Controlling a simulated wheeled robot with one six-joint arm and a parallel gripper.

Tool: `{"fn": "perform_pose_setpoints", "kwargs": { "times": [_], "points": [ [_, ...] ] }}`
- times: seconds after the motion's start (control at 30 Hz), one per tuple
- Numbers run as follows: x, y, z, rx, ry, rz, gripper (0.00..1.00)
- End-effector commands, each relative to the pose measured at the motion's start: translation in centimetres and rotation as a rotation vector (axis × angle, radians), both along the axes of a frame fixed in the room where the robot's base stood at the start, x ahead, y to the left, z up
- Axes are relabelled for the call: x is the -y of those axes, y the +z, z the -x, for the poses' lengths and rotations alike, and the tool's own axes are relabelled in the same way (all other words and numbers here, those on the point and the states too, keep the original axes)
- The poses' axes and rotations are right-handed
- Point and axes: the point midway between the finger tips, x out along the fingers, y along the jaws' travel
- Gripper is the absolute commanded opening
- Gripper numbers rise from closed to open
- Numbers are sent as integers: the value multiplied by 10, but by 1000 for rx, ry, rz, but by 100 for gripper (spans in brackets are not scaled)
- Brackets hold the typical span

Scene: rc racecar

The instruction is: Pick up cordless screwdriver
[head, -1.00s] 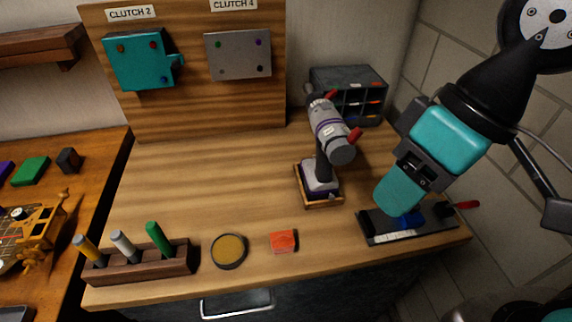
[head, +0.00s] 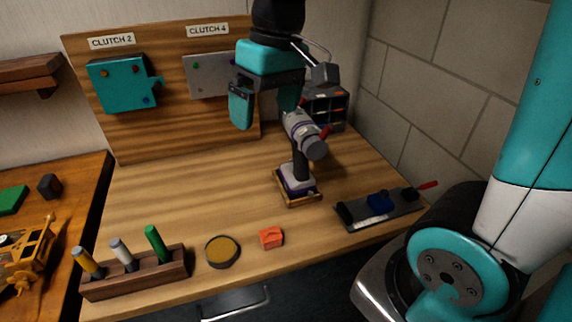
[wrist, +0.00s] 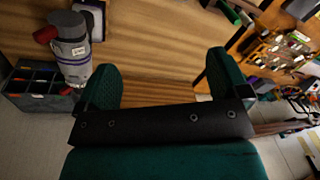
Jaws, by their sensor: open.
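The cordless screwdriver (head: 300,142) stands upright on a small wooden stand (head: 303,203) in the middle right of the workbench. It has a grey and purple body, red parts and a dark handle. My gripper (head: 262,116) is open, above and behind the screwdriver, with its teal fingers spread; the right finger is close to the screwdriver's top in the head view. In the wrist view the screwdriver (wrist: 70,48) is at the upper left, outside the left finger, and nothing is between the fingers (wrist: 160,80).
A sorter box (head: 330,108) stands behind the screwdriver. A board with a blue block (head: 381,203) is to its right. A pen holder (head: 135,273), a round tin (head: 222,252) and an orange block (head: 271,238) are along the front edge. The bench's left middle is clear.

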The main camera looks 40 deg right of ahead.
Motion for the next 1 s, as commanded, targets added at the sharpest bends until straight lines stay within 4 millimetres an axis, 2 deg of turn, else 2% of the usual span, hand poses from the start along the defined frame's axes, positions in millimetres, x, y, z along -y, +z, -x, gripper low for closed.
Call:
{"fn": "perform_pose_setpoints", "kwargs": {
  "times": [0.03,0.1,0.2,0.3,0.37,0.47,0.8,1.0],
  "points": [
    [28,6,-29,-17,-104,35,94],
    [64,14,-58,-43,-234,76,94],
    [106,22,-85,-73,-386,114,94],
    [132,26,-97,-96,-479,132,94],
    [140,24,-101,-102,-507,136,94],
    [143,12,-101,-108,-520,139,94],
    [142,-63,-100,-108,-515,138,94],
    [142,-89,-101,-102,-514,137,94]
  ]
}}
